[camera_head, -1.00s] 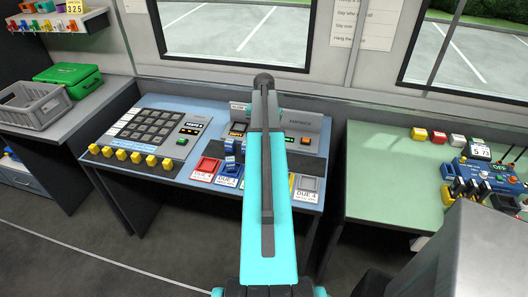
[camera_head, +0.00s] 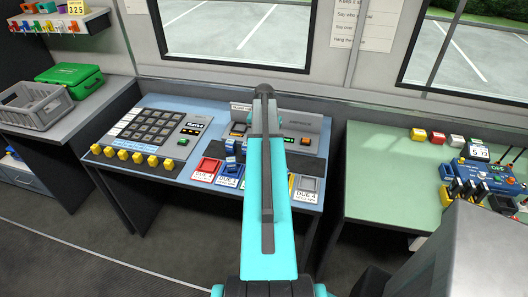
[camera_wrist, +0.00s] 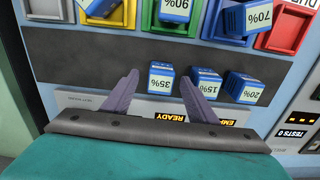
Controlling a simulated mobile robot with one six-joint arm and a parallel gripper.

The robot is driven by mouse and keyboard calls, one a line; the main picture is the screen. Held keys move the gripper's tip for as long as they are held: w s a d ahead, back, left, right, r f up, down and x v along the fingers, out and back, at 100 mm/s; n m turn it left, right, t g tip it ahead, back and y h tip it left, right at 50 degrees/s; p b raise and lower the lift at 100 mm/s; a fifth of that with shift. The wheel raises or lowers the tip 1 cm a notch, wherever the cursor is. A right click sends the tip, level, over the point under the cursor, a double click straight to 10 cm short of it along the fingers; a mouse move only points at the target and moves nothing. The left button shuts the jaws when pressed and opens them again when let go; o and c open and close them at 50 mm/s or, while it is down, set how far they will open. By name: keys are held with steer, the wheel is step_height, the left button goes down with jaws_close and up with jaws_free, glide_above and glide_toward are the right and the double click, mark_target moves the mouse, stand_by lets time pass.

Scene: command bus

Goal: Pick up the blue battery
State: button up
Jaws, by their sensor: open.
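Several blue batteries with white percent labels show upside down in the wrist view. The one marked 35% (camera_wrist: 160,76) stands on a dark strip, between and just beyond the fingertips of my open gripper (camera_wrist: 160,78). The 15% battery (camera_wrist: 207,82) is close beside the right finger, and the 20% battery (camera_wrist: 243,88) is further right. The 90% battery (camera_wrist: 176,9) and the 70% battery (camera_wrist: 249,17) sit at coloured trays. My jaws are empty. In the head view, blue batteries (camera_head: 230,147) show just left of my arm, which hides my gripper and part of the console.
The blue console (camera_head: 150,185) carries a red tray (camera_head: 207,169), a grey tray (camera_head: 309,185) and a keypad (camera_head: 153,126). A raised charger housing (camera_head: 304,128) stands behind. A green table (camera_head: 385,185) is at right, with a grey crate (camera_head: 35,108) at far left.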

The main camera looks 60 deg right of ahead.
steer(key=shift+f+p, duration=0.45)
steer(key=shift+f, duration=0.95)
steer(key=c, duration=1.2)
